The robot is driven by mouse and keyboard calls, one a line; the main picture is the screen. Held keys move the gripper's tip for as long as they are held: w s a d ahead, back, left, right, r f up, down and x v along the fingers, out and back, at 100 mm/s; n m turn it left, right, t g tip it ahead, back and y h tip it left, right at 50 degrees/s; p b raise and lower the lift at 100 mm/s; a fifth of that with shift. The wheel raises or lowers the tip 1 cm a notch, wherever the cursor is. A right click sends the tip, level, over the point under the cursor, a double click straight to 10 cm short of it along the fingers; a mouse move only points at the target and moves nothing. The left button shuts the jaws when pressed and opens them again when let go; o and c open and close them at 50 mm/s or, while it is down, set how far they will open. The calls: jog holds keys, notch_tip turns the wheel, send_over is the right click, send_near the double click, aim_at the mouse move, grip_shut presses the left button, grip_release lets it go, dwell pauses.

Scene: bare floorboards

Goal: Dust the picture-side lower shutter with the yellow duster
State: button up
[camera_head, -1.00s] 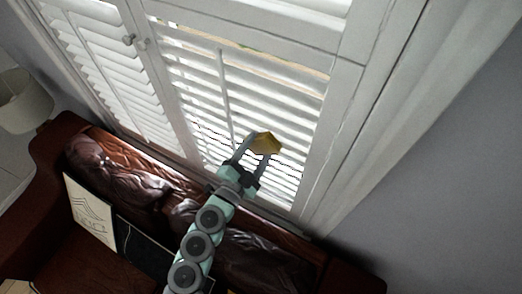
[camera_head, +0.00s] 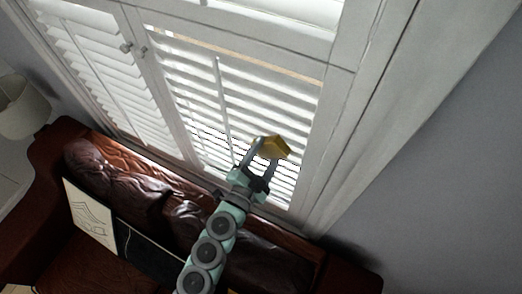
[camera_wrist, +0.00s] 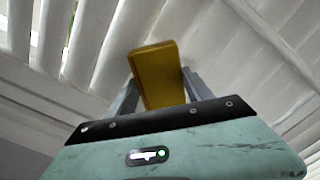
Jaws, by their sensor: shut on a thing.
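My gripper (camera_head: 267,155) is shut on the yellow duster (camera_head: 271,146), a small yellow block between its two grey fingers. In the wrist view the duster (camera_wrist: 158,75) stands up from between the fingers, with white slats behind it. The duster is in front of the lower right part of the right-hand lower shutter (camera_head: 245,95), which has white louvres and a vertical tilt rod. I cannot tell whether it touches the slats. Another louvred shutter (camera_head: 85,65) is to the left.
A dark red leather sofa (camera_head: 130,170) stands below the window. A cream panel with line drawing (camera_head: 91,215) and a dark panel (camera_head: 150,250) lean on it. A white lamp shade (camera_head: 22,100) is at the left. A grey wall (camera_head: 450,200) is at the right.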

aim_at(277, 157)
jog(key=shift+s+d, duration=0.45)
jog(key=shift+d, duration=0.3)
jog(key=shift+s+d, duration=0.4)
jog(key=shift+d, duration=0.35)
jog(key=shift+a, duration=0.15)
jog(key=w+a, duration=0.3)
jog(key=a, duration=0.2)
jog(key=shift+w+a, duration=0.25)
jog(key=shift+a, duration=0.15)
jog(key=v, duration=0.6)
